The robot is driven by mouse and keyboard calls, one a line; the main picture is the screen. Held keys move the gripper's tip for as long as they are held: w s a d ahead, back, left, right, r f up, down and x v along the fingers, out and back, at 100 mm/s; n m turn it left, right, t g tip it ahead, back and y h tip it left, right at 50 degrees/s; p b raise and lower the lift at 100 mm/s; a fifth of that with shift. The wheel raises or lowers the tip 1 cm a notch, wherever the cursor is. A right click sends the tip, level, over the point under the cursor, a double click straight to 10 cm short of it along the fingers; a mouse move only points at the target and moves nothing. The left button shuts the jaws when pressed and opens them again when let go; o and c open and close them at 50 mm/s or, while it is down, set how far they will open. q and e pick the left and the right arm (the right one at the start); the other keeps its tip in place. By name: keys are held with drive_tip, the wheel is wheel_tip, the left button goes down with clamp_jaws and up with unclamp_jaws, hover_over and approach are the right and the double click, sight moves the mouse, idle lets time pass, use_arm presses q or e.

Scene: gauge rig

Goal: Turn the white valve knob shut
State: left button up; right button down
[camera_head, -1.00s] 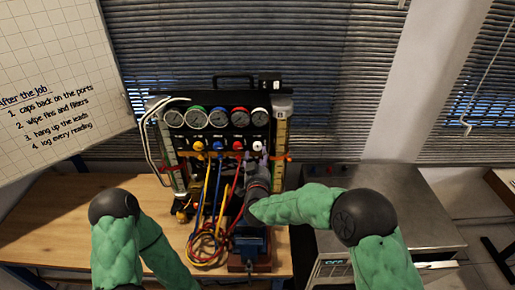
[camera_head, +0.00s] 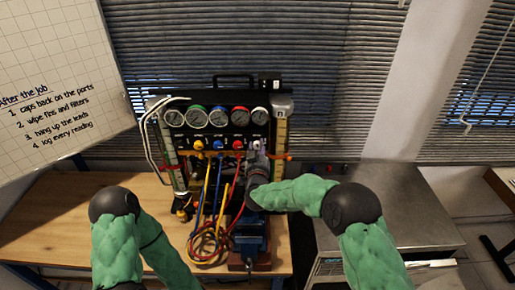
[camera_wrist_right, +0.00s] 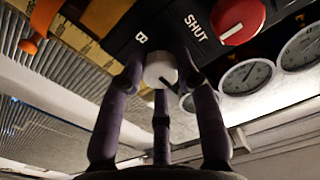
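The white valve knob (camera_wrist_right: 160,70) is on the dark front of the gauge rig (camera_head: 262,118). My right gripper (camera_wrist_right: 160,66) has its purple fingers around the knob, one on each side and one below. The fingertips look very close to the knob, but I cannot tell whether they press on it. In the head view my right gripper (camera_head: 258,152) is at the rig's right end and covers most of the knob. My left gripper is out of view; only my left arm shows.
Next to the white knob is a red knob (camera_wrist_right: 238,18) with "SHUT" lettered beside it. A blue knob (camera_head: 218,145) and a yellow knob (camera_head: 198,146) are further left. Coloured hoses (camera_head: 205,240) hang in front. The wooden table (camera_head: 60,220) is clear at left.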

drive_tip(key=shift+m+b, duration=0.4)
drive_tip(key=shift+b, duration=0.5)
drive_tip(key=m+b, duration=1.4)
drive_tip(key=b, duration=0.4)
drive_tip(key=shift+d, duration=0.15)
drive_tip(key=shift+r+m+b, duration=0.1)
drive_tip(key=shift+m+b, duration=1.5)
drive_tip(key=shift+b, duration=0.05)
drive_tip(key=c, duration=0.9)
unclamp_jaws()
drive_tip(key=shift+d, duration=0.1)
